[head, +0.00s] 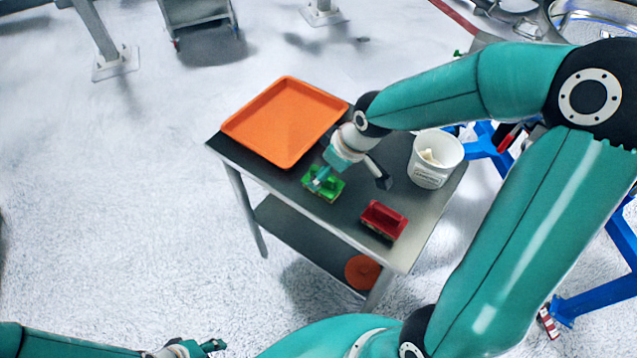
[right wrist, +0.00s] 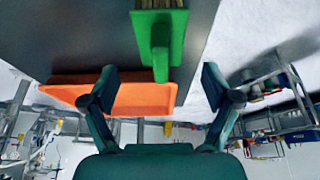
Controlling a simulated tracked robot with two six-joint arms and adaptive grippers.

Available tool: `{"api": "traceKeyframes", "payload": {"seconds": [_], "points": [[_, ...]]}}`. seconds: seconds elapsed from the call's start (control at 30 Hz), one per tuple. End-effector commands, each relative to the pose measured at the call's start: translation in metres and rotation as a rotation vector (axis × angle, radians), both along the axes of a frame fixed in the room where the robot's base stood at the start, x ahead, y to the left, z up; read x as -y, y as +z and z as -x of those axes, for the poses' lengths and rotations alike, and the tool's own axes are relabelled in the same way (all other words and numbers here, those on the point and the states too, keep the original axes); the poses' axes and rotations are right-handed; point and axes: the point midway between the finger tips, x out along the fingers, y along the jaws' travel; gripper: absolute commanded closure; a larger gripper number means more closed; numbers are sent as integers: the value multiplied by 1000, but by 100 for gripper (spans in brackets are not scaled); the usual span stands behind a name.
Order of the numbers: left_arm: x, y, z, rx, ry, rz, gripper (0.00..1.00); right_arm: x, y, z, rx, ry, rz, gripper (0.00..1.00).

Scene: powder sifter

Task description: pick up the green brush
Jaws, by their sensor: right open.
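The green brush (head: 334,190) lies on the dark top of a small table, just below an orange tray. In the right wrist view the green brush (right wrist: 176,30) shows its bristles at the top edge, with its handle reaching down toward the space between my fingers. My right gripper (head: 353,180) is open over the table, one finger overlapping the brush and the other to its right.
The orange tray (head: 247,125) covers the table's far left part. A red brush (head: 384,220) lies near the front right edge, and a white bucket (head: 432,172) stands at the right. An orange round object (head: 362,272) is on the lower shelf. Blue stands (head: 590,300) are to the right.

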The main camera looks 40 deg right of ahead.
Motion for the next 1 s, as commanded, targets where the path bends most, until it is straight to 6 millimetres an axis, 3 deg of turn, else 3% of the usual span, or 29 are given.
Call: {"api": "traceKeyframes", "payload": {"seconds": [0.4, 0.7, 1.0], "points": [[0, -3, 0, 0, 0, 0, 60, -6, -44, -19, -2, -1, -1, 12], [0, -3, 0, 0, 0, 0, 60, -7, -47, -21, 1, -2, -1, 12], [0, -3, 0, 0, 0, 0, 60, -7, -47, -21, 0, -1, 0, 62]]}}
